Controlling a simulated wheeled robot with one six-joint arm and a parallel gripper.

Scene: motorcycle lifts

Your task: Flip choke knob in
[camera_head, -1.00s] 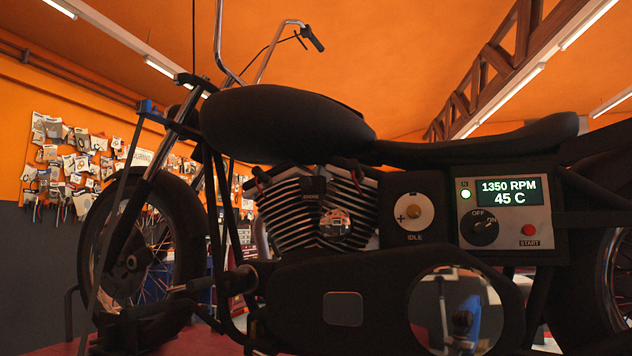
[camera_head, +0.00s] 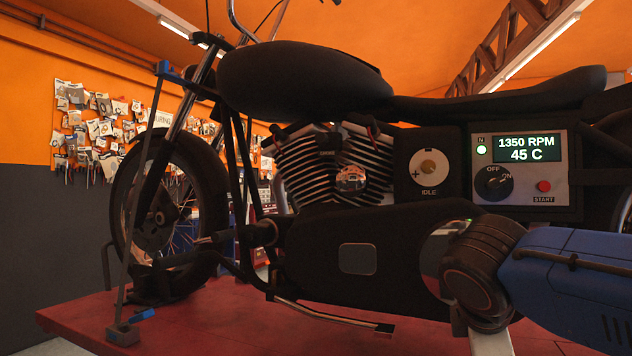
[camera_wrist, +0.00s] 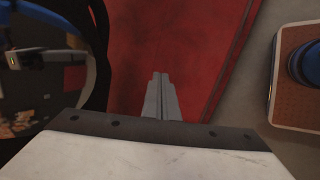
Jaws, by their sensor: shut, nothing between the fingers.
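The motorcycle (camera_head: 395,240) stands on the red lift in the head view. A small black block (camera_head: 327,145) with a faint label sits between the finned engine cylinders; the label looks like "CHOKE" but is too small to read surely. I cannot tell the knob's position. My gripper (camera_wrist: 161,95) is shut and empty in the wrist view, with its fingers together over the red lift surface. In the head view my arm is at the lower right, in front of the round shiny cover, and the gripper itself is not visible. The gripper is apart from the engine block.
The idle dial (camera_head: 429,167) and a control panel (camera_head: 519,168) are right of the engine. The panel reads 1350 RPM and 45 C, with its switch towards ON and a green lamp lit. The red lift platform (camera_head: 240,325) is clear at the front.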

